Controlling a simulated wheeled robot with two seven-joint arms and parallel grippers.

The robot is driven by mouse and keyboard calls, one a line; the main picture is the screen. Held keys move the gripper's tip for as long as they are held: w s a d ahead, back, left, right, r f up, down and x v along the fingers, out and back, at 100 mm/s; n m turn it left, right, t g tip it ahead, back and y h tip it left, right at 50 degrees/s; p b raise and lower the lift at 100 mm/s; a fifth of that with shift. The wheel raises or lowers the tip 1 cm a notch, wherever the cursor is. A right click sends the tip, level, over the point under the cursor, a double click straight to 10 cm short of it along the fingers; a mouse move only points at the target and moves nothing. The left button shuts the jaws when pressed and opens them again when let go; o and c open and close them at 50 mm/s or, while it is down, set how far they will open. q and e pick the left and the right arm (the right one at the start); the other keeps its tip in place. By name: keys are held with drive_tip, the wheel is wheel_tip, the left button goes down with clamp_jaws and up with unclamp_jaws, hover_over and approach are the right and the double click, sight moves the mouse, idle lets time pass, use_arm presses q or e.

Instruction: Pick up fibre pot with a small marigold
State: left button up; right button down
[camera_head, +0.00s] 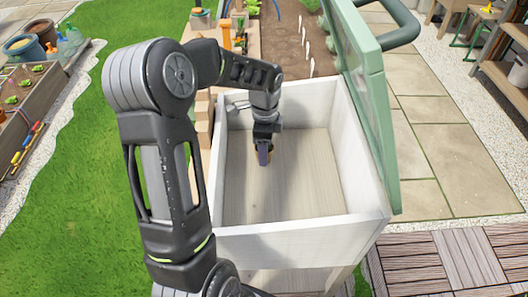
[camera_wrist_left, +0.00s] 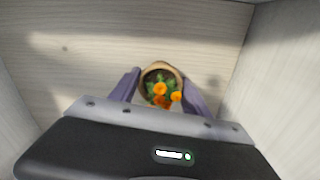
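The fibre pot (camera_wrist_left: 147,76) is small, round and tan, with dark soil and a small marigold (camera_wrist_left: 161,89) with orange flowers and green leaves. It is upright inside the white wooden box (camera_head: 285,233). My left gripper (camera_head: 264,155) reaches down into this box, and its purple-grey fingers also show in the left wrist view (camera_wrist_left: 162,88). One finger is on each side of the pot, against its rim with no clear gap. In the head view the fingers hide most of the pot. Whether its base touches the box floor I cannot tell. My right gripper is not in view.
The box walls stand close around my left gripper. The rest of the box floor (camera_head: 310,190) is bare. A green-framed lid (camera_head: 365,90) stands open on the right. A planting bed (camera_head: 285,40) with white markers lies behind. Paving (camera_head: 430,150) is right, grass left.

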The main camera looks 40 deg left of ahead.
use_arm(q)
drive_tip(key=c, duration=0.9)
drive_tip(key=shift+c, duration=0.2)
wheel_tip(320, 180, up, 10)
drive_tip(key=shift+p, duration=0.75)
